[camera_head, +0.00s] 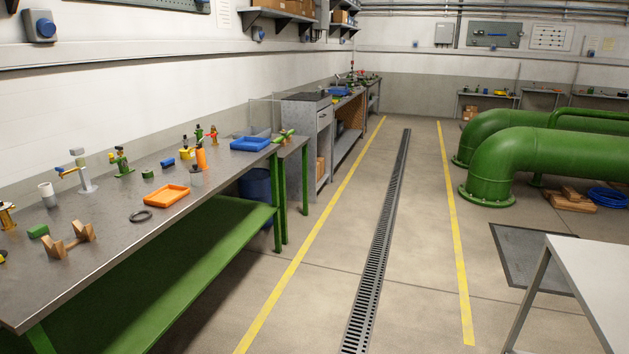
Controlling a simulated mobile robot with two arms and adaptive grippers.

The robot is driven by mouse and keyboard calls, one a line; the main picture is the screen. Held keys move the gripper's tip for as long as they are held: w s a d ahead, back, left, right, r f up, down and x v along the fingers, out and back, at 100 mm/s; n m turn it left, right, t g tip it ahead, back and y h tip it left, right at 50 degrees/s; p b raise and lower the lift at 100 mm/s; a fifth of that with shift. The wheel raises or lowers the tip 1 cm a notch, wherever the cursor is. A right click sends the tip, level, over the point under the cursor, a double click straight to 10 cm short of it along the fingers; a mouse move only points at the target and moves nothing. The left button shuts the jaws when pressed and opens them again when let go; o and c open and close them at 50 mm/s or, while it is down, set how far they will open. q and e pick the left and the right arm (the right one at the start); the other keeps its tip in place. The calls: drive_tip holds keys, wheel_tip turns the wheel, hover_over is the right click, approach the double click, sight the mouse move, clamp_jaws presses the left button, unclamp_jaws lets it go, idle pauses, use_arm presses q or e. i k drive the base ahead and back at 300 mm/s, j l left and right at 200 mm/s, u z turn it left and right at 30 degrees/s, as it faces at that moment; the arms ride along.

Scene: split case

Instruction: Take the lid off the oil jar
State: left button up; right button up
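I cannot tell for certain which thing is the oil jar. A small grey cylindrical container (196,177) stands on the left workbench (110,235), beside an orange tray. A white cylinder (47,194) stands upright near the bench's left end. An orange cylinder (201,158) stands behind the grey container. At this distance I cannot make out a separate lid on any of them. Neither of my grippers is in view.
The bench also holds an orange tray (167,196), a black ring (140,215), a wooden cradle (68,240), a green block (38,231) and a blue tray (249,144). The floor by the grated drain (380,250) is clear. A pale table (595,275) stands at right.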

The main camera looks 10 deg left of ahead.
sight(195, 169)
drive_tip(key=i, duration=2.05)
